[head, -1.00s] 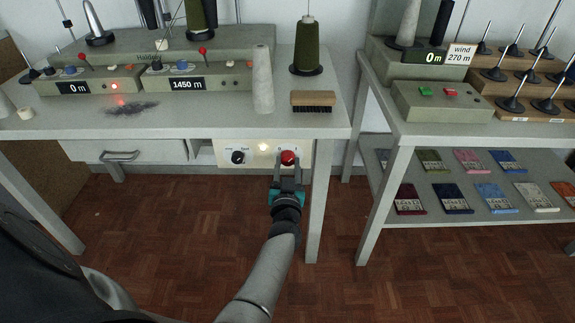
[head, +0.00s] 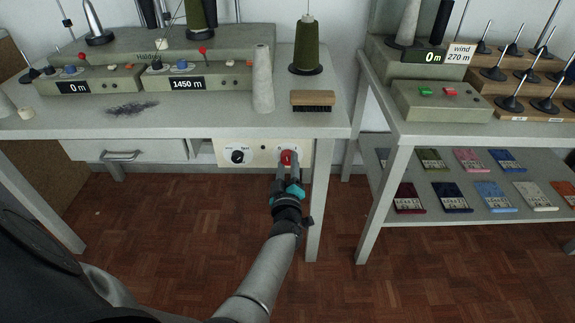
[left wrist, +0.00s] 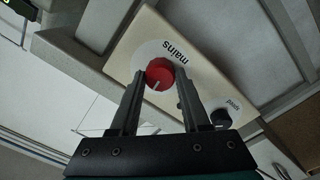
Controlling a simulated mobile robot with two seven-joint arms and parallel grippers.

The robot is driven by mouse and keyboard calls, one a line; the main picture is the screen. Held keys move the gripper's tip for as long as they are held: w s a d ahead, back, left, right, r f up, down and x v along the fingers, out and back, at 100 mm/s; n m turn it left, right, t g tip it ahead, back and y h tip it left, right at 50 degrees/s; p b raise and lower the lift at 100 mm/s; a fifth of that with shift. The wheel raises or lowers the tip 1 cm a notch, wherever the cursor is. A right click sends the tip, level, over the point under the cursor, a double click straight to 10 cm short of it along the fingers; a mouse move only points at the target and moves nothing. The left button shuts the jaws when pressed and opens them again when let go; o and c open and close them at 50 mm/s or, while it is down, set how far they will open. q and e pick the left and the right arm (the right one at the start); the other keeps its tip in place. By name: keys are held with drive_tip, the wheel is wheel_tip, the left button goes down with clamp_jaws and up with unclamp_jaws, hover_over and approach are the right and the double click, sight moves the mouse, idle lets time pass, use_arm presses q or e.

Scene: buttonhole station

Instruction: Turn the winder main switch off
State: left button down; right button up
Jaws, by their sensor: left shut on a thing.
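The main switch is a red round knob (head: 287,158) on a cream panel (head: 264,159) under the winder table's front edge. In the left wrist view the red knob (left wrist: 159,73) has a white pointer line and the label "mains" beside it. My left gripper (head: 287,165) reaches up to the panel and is shut on the red knob, with one finger on each side in the wrist view (left wrist: 158,80). The gripper looks rotated about the knob. The winder (head: 200,80) stands on the table above, its displays reading "0 m" and "1450 m". My right gripper is not in view.
A black knob (head: 238,157) sits left of the red one on the panel; the wrist view labels it "speed" (left wrist: 220,117). A table leg (head: 317,210) stands close right of my left arm. A brush (head: 313,101) and a grey cone (head: 263,80) stand above.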

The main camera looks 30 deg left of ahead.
use_arm(q)
drive_tip(key=n, duration=0.2)
drive_tip(key=shift+n, duration=0.4)
drive_tip(key=n+b, duration=0.1)
drive_tip(key=n, duration=0.2)
drive_tip(key=shift+n, duration=0.7)
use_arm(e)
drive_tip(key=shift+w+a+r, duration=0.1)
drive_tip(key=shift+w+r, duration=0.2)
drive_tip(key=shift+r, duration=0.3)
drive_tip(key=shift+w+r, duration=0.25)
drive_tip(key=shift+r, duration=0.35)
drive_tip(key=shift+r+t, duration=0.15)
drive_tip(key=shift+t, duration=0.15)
use_arm(q)
drive_tip(key=shift+r, duration=0.1)
drive_tip(key=shift+c, duration=1.8)
unclamp_jaws()
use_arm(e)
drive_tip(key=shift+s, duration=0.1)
